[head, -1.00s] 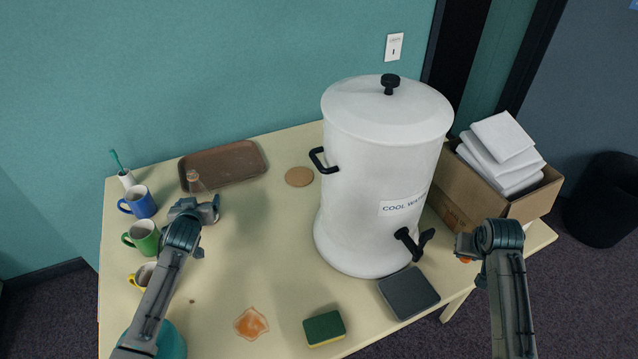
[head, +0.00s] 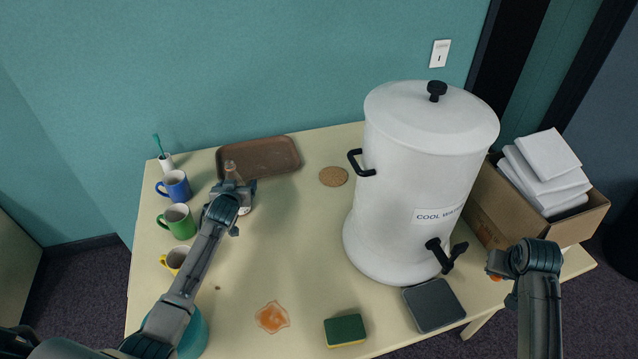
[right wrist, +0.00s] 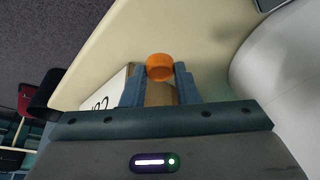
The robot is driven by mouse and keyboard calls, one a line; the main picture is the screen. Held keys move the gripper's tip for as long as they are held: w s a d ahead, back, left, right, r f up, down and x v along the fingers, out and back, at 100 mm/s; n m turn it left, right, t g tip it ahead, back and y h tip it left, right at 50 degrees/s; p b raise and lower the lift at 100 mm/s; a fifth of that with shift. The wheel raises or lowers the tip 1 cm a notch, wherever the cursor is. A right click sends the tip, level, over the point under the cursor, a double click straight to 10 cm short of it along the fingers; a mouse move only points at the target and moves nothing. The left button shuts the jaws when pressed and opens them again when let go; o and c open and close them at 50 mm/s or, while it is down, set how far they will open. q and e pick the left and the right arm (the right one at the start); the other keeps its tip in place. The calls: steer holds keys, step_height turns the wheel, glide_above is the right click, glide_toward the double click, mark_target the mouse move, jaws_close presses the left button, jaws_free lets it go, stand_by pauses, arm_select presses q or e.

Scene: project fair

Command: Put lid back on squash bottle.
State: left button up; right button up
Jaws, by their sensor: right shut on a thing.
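The clear squash bottle (head: 231,170) stands at the left of the table in the head view, just in front of the brown tray. Its lower part is partly hidden by my left gripper (head: 238,190), whose fingers are at its sides. I cannot tell whether they grip it. My right gripper (right wrist: 159,84) is shut on the orange lid (right wrist: 159,67), held at the fingertips in the right wrist view. In the head view a bit of the lid (head: 495,278) shows below my right gripper (head: 496,266), over the table's right part.
The white urn (head: 415,190) stands between my arms. A cardboard box (head: 490,210) with white packs is behind my right gripper. Blue (head: 176,186), green (head: 177,221) and yellow (head: 174,260) mugs line the left edge. A spill (head: 272,317) and sponge (head: 345,330) lie in front.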

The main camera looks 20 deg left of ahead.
mark_target(235, 177)
arm_select(q)
steer(key=c, duration=1.1)
steer(key=shift+r, duration=0.2)
steer(key=shift+r, duration=1.55)
steer(key=shift+s+d+r, duration=0.2)
steer(key=shift+s+r, duration=0.05)
steer(key=shift+s, duration=2.4)
steer(key=shift+s+d+r, duration=0.15)
steer(key=shift+s+r, duration=0.15)
steer(key=shift+s, duration=2.35)
steer(key=shift+s+d+r, duration=0.2)
steer(key=shift+s+r, duration=0.05)
steer(key=shift+s, duration=2.4)
steer(key=shift+o, duration=1)
steer(key=c, duration=0.6)
